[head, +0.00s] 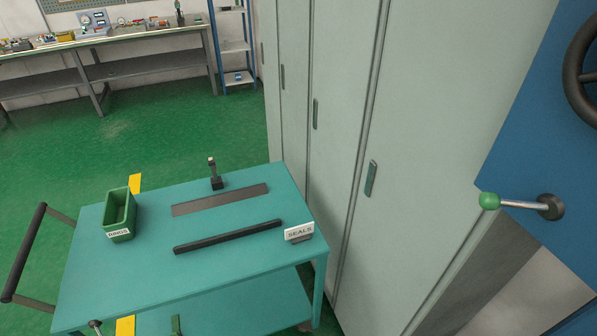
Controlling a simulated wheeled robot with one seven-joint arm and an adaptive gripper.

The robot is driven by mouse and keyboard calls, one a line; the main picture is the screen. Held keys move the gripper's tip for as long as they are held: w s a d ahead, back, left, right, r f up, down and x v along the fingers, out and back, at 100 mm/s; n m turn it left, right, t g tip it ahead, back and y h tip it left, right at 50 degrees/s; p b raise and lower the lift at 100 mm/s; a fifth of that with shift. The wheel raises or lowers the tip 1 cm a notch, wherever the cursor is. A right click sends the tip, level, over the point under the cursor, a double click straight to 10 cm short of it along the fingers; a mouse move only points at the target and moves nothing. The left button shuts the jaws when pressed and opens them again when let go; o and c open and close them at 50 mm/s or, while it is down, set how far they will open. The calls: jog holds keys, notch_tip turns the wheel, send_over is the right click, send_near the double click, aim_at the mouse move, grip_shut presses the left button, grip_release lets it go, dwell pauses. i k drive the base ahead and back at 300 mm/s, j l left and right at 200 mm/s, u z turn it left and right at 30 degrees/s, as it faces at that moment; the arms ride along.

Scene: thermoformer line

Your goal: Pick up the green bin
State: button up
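The green bin (121,209) is a small open-topped box with a white label that seems to read "RINGS". It stands upright on the left part of a teal cart's top (150,275). Its inside looks dark and I cannot tell what it holds. Nothing is seen touching the bin apart from the cart top. My gripper is not in this view.
On the cart lie a flat grey strip (220,200) and a dark bar (228,236), with a small black upright piece (215,176) and a "SEALS" sign (299,231). Tall lockers (335,130) stand close right. A blue panel with a green-knobbed lever (520,203) is far right.

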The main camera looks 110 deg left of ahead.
aim_at(118, 218)
jog(key=u, duration=4.8)
jog(key=j+z, duration=0.1)
jog(key=z, duration=0.55)
jog(key=i+j+z, duration=0.2)
jog(key=j, duration=0.2)
jog(key=i+j+z, duration=0.1)
jog(key=j+z, duration=0.15)
jog(key=j, duration=0.15)
jog(key=i+j+z, duration=0.2)
jog(key=j, duration=0.25)
jog(key=j+z, duration=0.2)
jog(key=j, duration=0.25)
jog(key=i+j, duration=0.1)
jog(key=j, duration=1.2)
jog(key=z, duration=0.05)
